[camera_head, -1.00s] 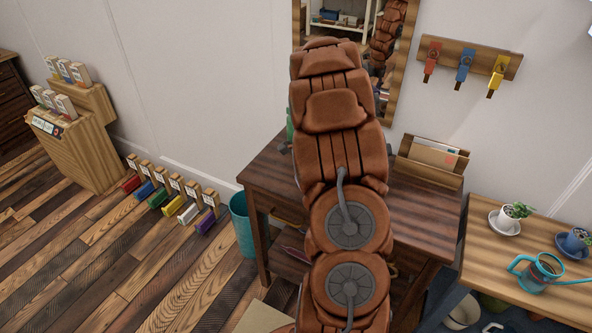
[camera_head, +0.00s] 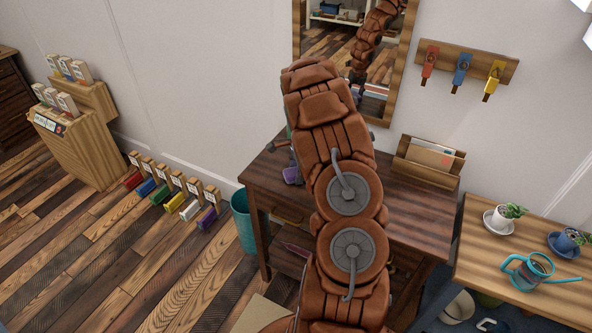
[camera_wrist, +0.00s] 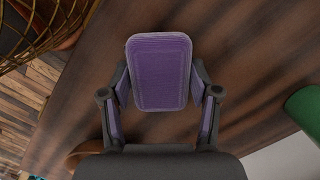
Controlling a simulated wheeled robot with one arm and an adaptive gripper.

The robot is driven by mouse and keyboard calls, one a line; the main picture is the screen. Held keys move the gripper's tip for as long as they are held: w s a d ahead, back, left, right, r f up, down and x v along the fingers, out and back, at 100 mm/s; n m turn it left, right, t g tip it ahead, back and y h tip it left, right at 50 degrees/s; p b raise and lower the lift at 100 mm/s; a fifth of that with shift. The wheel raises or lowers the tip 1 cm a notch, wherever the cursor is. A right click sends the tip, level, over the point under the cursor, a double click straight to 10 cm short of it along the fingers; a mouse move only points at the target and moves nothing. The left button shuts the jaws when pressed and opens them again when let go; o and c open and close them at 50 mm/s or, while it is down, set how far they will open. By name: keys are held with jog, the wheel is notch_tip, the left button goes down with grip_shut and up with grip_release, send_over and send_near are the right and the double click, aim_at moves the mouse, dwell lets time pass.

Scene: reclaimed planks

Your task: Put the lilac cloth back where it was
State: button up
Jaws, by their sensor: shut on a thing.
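The lilac cloth (camera_wrist: 160,72) shows in the wrist view as a flat, rounded purple rectangle. My gripper (camera_wrist: 160,88) is shut on it, with a finger at each side. In the head view a bit of purple (camera_head: 292,175) shows left of my arm, over the left part of the dark wooden desk (camera_head: 410,208). My arm hides most of the gripper there. In the wrist view the desk top (camera_wrist: 250,60) lies beneath the cloth. I cannot tell whether the cloth touches it.
A green round object (camera_wrist: 304,108) stands at the right of the wrist view, and a gold wire basket (camera_wrist: 30,30) at upper left. A letter holder (camera_head: 428,160) is at the desk's right back. A teal bin (camera_head: 243,222) stands left of the desk. A mirror (camera_head: 398,75) hangs behind.

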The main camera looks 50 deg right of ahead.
jog(key=shift+f, duration=0.2)
jog(key=shift+f, duration=0.15)
jog(key=o, duration=1.1)
